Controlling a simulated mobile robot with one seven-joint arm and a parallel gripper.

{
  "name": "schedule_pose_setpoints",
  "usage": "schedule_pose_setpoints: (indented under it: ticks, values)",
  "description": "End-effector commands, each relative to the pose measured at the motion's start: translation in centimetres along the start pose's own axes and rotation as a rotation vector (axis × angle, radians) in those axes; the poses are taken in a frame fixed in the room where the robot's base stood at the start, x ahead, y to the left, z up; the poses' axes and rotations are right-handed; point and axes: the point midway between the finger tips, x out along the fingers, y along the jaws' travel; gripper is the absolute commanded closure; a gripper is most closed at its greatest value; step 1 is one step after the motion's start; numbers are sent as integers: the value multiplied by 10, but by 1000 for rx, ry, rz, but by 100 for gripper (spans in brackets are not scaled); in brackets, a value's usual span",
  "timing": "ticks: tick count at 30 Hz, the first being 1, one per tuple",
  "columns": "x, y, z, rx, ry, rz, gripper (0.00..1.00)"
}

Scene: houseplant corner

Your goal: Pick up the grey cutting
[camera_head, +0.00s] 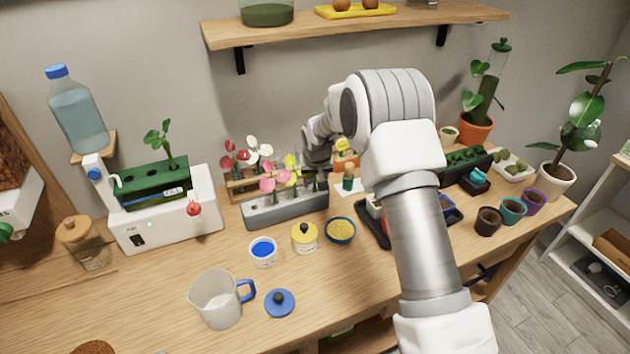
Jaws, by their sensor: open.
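A long grey trough (287,214) stands on the bench left of my arm. A pink-flowered cutting (274,182) and a yellow-flowered cutting (291,166) rise from it. Cuttings with red (229,158) and white (252,145) heads stand behind, by a wooden rack (236,190). I cannot make out a clearly grey cutting; it may be hidden or too small to tell. My gripper (314,178) is open above the trough's right end, close to the yellow-flowered cutting. Its fingertips are small and partly hidden, and I see nothing held.
A blue cup (263,253), a yellow lidded pot (304,237) and a bowl of yellow grains (341,230) stand in front of the trough. A clear jug (217,300) is nearer. A white machine (166,220) is left. A wall shelf (350,30) hangs above.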

Motion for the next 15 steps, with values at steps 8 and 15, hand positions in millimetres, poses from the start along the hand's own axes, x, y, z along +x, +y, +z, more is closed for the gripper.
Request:
schedule_pose_setpoints:
  ticks: [8, 15]
  values:
    - [4, 0, 0, 0, 1, 0, 52]
    - [4, 0, 0, 0, 1, 0, 92]
